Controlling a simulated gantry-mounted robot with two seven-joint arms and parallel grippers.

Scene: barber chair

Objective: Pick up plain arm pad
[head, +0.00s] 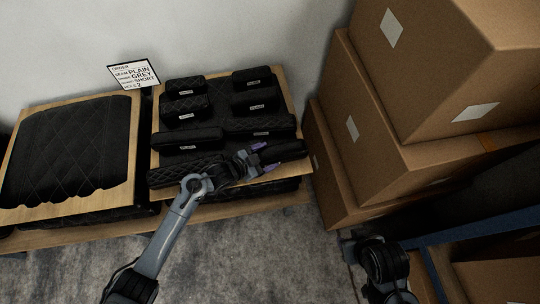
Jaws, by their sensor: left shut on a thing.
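My left gripper (265,157) reaches over the front right of a wooden display board (298,112). Its purple-tipped fingers are shut on a long black arm pad (289,149) with a smooth-looking, plain surface. The pad lies at or just above the board; I cannot tell if it is lifted. To its left lies a long quilted pad (168,176), partly hidden by my left wrist. Behind are another long pad (190,138), a long right-hand pad (262,124) and several short pads (185,87).
An order card (134,76) reading plain, grey and short stands behind the boards. A quilted black panel (68,150) lies on the left board. Stacked cardboard boxes (375,150) stand close on the right. Grey floor is open in front.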

